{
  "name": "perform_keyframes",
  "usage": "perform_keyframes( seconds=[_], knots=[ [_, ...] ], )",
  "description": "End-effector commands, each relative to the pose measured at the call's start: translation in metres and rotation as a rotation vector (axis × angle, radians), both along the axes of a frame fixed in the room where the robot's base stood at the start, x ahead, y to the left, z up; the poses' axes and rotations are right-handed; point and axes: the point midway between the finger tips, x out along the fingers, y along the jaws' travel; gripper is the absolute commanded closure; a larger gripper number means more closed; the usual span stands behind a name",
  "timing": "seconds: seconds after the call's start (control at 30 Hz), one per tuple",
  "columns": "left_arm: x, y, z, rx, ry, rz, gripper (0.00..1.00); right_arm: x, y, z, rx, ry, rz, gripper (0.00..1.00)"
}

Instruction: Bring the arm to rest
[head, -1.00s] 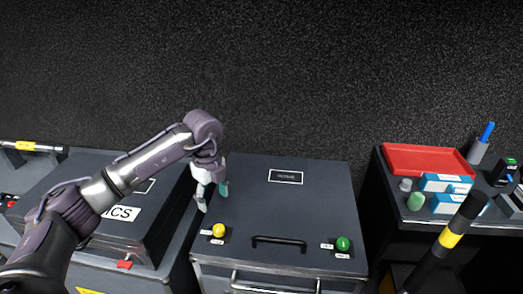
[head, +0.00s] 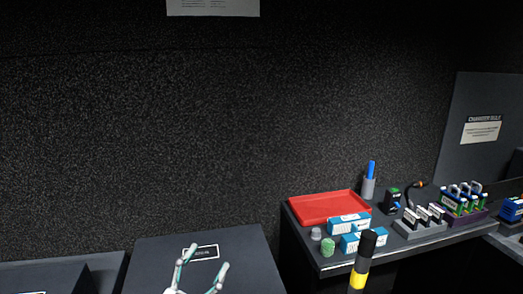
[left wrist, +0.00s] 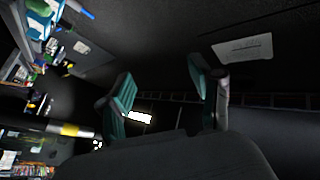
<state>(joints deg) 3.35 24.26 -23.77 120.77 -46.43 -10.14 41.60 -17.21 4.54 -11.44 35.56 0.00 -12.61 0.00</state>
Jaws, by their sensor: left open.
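My left gripper (head: 202,272) shows at the bottom of the head view, in front of the dark cabinet top (head: 240,262). Its two teal-padded fingers point up and stand apart, with nothing between them. In the left wrist view the same gripper (left wrist: 165,95) is open and empty, its fingers spread against the dark wall. Most of the left arm is below the head view. My right gripper is in neither view.
A dark bench at the right holds a red tray (head: 330,207), blue-and-white boxes (head: 349,223), a green cylinder (head: 328,246) and a cup with a blue marker (head: 368,187). A black-and-yellow post (head: 361,265) stands before it. A sheet (head: 212,6) hangs on the wall.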

Motion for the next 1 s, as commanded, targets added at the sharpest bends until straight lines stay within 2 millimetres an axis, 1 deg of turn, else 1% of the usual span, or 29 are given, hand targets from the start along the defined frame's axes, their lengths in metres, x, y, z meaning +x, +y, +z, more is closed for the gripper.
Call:
perform_keyframes(
  seconds=[0.03, 0.07, 0.1, 0.17, 0.2, 0.27, 0.3, 0.37, 0.4, 0.5, 0.6, 0.67, 0.7, 0.87, 1.0],
  knots=[
    [-0.004, 0.024, -0.023, -0.063, 0.118, 0.12, 0.36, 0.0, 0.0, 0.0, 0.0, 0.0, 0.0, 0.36],
    [-0.007, 0.039, -0.039, -0.09, 0.196, 0.194, 0.36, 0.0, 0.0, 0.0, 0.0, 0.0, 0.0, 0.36],
    [-0.015, 0.057, -0.063, -0.116, 0.31, 0.283, 0.36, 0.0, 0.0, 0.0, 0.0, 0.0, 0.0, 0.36],
    [-0.032, 0.078, -0.1, -0.133, 0.483, 0.387, 0.36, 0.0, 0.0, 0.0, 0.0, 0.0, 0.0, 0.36],
    [-0.047, 0.088, -0.124, -0.136, 0.599, 0.44, 0.36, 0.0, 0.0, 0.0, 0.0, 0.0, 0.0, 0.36],
    [-0.073, 0.099, -0.156, -0.128, 0.761, 0.496, 0.36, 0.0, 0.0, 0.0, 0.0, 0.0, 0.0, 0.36],
    [-0.089, 0.103, -0.174, -0.12, 0.855, 0.519, 0.36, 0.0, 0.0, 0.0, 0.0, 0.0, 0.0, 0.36],
    [-0.113, 0.106, -0.194, -0.104, 0.976, 0.539, 0.36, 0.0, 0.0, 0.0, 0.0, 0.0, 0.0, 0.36],
    [-0.127, 0.107, -0.206, -0.093, 1.048, 0.545, 0.36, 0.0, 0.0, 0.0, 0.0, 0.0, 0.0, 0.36],
    [-0.162, 0.106, -0.228, -0.065, 1.202, 0.547, 0.36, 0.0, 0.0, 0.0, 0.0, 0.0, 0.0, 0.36],
    [-0.193, 0.103, -0.242, -0.039, 1.331, 0.533, 0.36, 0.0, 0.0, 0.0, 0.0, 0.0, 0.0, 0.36],
    [-0.211, 0.102, -0.249, -0.024, 1.403, 0.522, 0.36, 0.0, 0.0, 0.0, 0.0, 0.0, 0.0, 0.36],
    [-0.223, 0.1, -0.253, -0.013, 1.448, 0.512, 0.36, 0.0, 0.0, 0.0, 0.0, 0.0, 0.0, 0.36],
    [-0.269, 0.093, -0.263, 0.029, 1.619, 0.46, 0.36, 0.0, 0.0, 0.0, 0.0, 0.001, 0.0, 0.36],
    [-0.259, 0.092, -0.301, 0.04, 1.638, 0.46, 0.36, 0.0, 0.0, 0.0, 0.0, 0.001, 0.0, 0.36]
  ],
)
